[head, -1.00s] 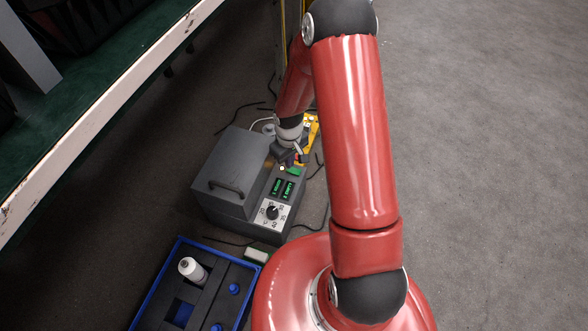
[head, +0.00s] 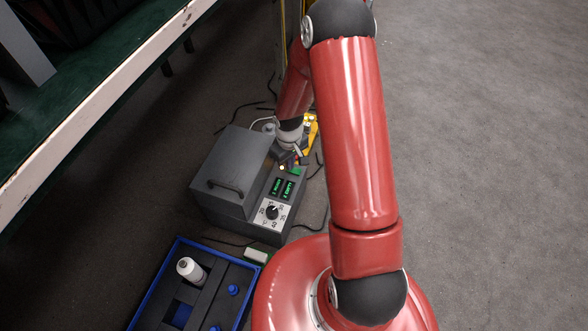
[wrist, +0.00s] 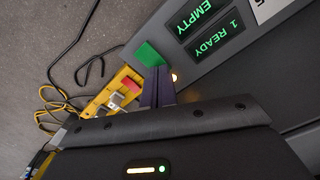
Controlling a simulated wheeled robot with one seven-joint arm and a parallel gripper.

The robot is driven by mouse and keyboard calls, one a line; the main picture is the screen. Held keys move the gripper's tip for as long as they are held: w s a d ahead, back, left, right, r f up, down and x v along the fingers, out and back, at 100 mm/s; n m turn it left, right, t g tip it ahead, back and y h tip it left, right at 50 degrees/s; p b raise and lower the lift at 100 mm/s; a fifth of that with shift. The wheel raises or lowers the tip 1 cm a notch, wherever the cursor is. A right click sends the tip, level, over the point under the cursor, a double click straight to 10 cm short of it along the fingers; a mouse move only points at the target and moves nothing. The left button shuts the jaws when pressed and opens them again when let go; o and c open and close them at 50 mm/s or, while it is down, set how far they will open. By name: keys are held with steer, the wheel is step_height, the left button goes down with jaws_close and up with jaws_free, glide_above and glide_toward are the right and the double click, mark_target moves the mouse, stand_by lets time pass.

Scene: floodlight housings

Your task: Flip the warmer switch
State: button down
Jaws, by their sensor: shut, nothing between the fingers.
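The warmer (head: 222,168) is a dark grey box with a handled lid on the floor. Its control strip bears a green switch (head: 294,171), two green-lit displays (head: 283,188) and a dial (head: 272,212). In the wrist view the green switch (wrist: 150,54) sits beside displays reading "1 READY" and "EMPTY", with a small glowing lamp (wrist: 174,77) near it. My gripper (wrist: 158,72) is shut and empty, its fingertips close to the switch and lamp. I cannot tell whether they touch. In the head view my gripper (head: 287,160) is partly hidden by my wrist.
A yellow power strip (wrist: 110,90) with a red switch and plugs lies beyond the warmer, with black cables on the floor. A blue-rimmed tray (head: 160,279) with a white bottle (head: 191,270) stands in front. A shelf edge (head: 105,115) runs along the left. The right floor is clear.

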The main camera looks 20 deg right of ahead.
steer(key=shift+f, duration=0.2)
steer(key=shift+r, duration=0.1)
steer(key=shift+r+p, duration=2.45)
steer(key=shift+r, duration=1)
steer(key=s+d+r+m+t+h+p, duration=0.1)
steer(key=s+r+p, duration=0.15)
steer(key=r, duration=1.05)
steer(key=s+r+m+t+p, duration=0.1)
steer(key=s+r+t, duration=0.15)
steer(key=r, duration=1.05)
steer(key=s+a+r+m+t+y+p, duration=0.1)
steer(key=s+r+m+t+p, duration=0.1)
steer(key=s+r, duration=1.3)
steer(key=shift+s+r+m+p, duration=0.2)
steer(key=shift+s+m+p, duration=0.25)
steer(key=shift+s, duration=0.6)
